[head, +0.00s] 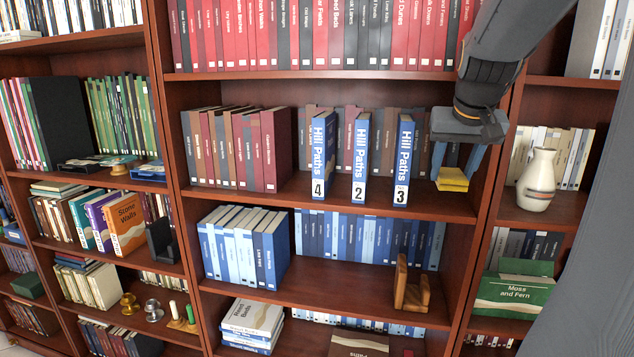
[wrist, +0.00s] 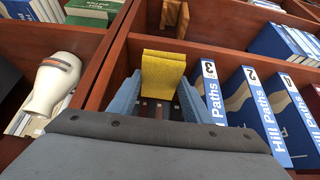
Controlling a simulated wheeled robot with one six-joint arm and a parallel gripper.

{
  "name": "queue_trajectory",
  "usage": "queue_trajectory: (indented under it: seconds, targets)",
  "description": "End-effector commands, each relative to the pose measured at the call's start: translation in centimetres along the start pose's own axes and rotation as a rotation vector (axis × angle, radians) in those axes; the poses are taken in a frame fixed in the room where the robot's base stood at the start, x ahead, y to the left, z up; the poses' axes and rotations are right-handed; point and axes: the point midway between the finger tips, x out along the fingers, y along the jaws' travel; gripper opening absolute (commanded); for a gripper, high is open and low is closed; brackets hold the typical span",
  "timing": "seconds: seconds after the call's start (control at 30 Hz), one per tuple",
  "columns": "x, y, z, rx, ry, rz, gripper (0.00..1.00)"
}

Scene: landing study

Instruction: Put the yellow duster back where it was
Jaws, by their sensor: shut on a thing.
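The yellow duster (head: 452,179) is a small folded block at the right end of the shelf that holds the Hill Paths books. My gripper (head: 458,160) points down over that shelf and is shut on the duster. In the wrist view the duster (wrist: 163,76) sits between the blue fingertips (wrist: 158,95), just left of Hill Paths 3 (wrist: 209,92). I cannot tell for certain whether its underside touches the shelf board (head: 410,205).
Hill Paths 3 (head: 403,160), 2 (head: 360,158) and 4 (head: 322,155) stand upright, spaced apart, left of my gripper. An upright divider (head: 491,190) is close on the right, with a white vase (head: 537,180) beyond it. A wooden bookend (head: 410,288) stands one shelf below.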

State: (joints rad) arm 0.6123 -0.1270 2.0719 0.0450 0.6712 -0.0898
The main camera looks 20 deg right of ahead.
Motion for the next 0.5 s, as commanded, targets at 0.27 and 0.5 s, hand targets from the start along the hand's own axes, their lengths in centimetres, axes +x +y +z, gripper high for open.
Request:
queue_trajectory:
  seconds: [0.27,0.5]
  targets:
    - [2.6,0.0,-4.4,-0.001,-0.002,0.000,0.19]
    - [5.1,0.0,-3.6,-0.001,-0.002,0.000,0.19]
